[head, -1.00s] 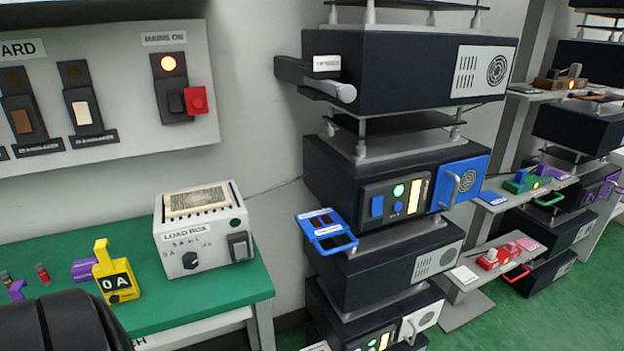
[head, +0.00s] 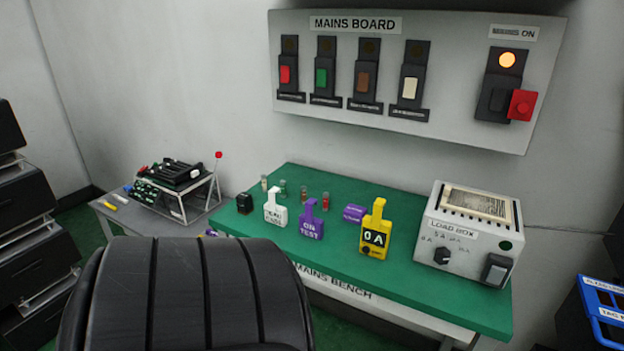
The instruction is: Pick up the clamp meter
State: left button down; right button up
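The yellow clamp meter (head: 375,240) stands upright on the green-topped mains bench (head: 440,291), right of the bench's middle. Its dark display reads "0 A", a dark dial sits below it, and its narrower yellow jaw part points up. A small purple piece (head: 353,213) lies just left of it. Neither of my grippers is in view, and nothing is touching the meter.
The load box (head: 466,236) stands right of the meter. A purple "ON TEST" tag (head: 311,222) and a white tag (head: 275,210) stand to its left. A large black ribbed shape (head: 190,300) fills the lower-left foreground. The mains board (head: 450,115) hangs above.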

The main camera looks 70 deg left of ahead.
aim_at(376, 232)
jog(key=u, duration=1.8)
